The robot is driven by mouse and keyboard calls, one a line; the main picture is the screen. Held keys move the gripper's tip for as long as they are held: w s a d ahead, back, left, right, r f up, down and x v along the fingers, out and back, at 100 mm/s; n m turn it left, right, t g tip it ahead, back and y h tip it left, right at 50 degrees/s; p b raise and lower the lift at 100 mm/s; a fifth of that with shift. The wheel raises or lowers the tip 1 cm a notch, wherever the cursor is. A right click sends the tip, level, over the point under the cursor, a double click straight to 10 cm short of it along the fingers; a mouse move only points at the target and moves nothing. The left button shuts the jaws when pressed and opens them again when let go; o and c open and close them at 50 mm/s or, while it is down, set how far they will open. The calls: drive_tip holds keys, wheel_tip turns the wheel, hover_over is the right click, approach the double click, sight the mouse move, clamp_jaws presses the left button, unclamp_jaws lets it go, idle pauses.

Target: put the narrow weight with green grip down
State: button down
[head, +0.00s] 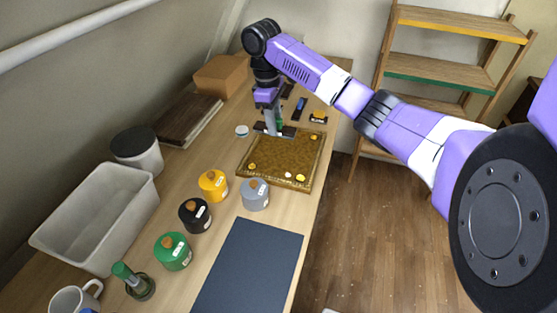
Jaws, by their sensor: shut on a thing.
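My gripper (275,129) is in the head view over the far edge of the gold-brown framed tray (243,172). It points down and is shut on the narrow weight with green grip (280,124). Only a small green part of the weight shows; the fingers and wrist hide the rest. I cannot tell whether its base touches the tray or the table.
Yellow (213,186), black (194,216), green (173,252) and grey (255,195) canisters stand in front of the tray. A dark blue mat (248,270) lies nearer. A grey bin (95,220) stands at left. Small items, including an orange-black one (318,117), lie beyond the tray.

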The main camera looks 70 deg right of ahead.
wheel_tip(320, 180, down, 14)
drive_tip(key=b, duration=0.6)
drive_tip(key=shift+d, duration=0.1)
drive_tip(key=shift+f, duration=2)
drive_tip(key=shift+f, duration=0.1)
drive_tip(key=c, duration=1)
unclamp_jaws()
drive_tip(key=shift+o, duration=0.2)
wheel_tip(320, 180, up, 12)
drive_tip(key=w+p, duration=0.1)
drive_tip(key=p, duration=0.2)
drive_tip(key=shift+w+p, duration=0.2)
drive_tip(key=shift+p, duration=0.15)
